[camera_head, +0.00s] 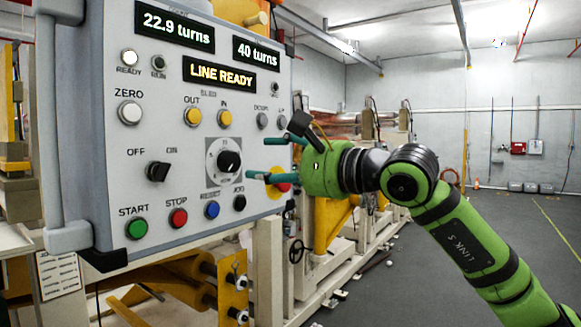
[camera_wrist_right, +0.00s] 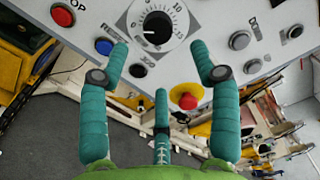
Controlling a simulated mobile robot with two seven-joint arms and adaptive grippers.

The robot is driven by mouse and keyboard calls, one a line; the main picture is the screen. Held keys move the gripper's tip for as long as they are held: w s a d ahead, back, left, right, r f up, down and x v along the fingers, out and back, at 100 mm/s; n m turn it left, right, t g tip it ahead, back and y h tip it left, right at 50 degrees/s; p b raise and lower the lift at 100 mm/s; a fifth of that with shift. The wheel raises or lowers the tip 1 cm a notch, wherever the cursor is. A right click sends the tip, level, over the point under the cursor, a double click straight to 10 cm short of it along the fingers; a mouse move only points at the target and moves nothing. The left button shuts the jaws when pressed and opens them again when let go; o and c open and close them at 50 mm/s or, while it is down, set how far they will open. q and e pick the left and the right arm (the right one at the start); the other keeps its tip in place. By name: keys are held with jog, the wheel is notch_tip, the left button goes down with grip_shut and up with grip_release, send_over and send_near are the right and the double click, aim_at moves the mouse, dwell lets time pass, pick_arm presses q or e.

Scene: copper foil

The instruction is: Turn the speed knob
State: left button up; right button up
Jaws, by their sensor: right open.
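The speed knob (camera_head: 229,161) is a round black knob with a white pointer line. It sits on a grey square dial plate (camera_head: 212,174) in the lower middle of the control panel. In the right wrist view the knob (camera_wrist_right: 157,28) is at the top, with a numbered scale around it. My right gripper (camera_head: 257,172) is open and empty, to the right of the knob and apart from it, its teal fingers pointing at the panel. In the wrist view its three fingers (camera_wrist_right: 160,65) are spread below and beside the knob. My left gripper is not in view.
The control panel (camera_head: 95,130) has displays reading 22.9 turns, 40 turns and LINE READY. A red emergency button (camera_wrist_right: 187,97) on yellow lies close to my fingers. A blue button (camera_head: 212,209), a black button (camera_head: 239,203) and a black switch (camera_head: 158,171) surround the dial.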

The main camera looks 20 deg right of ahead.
jog(key=v, duration=0.4)
dwell(0.3)
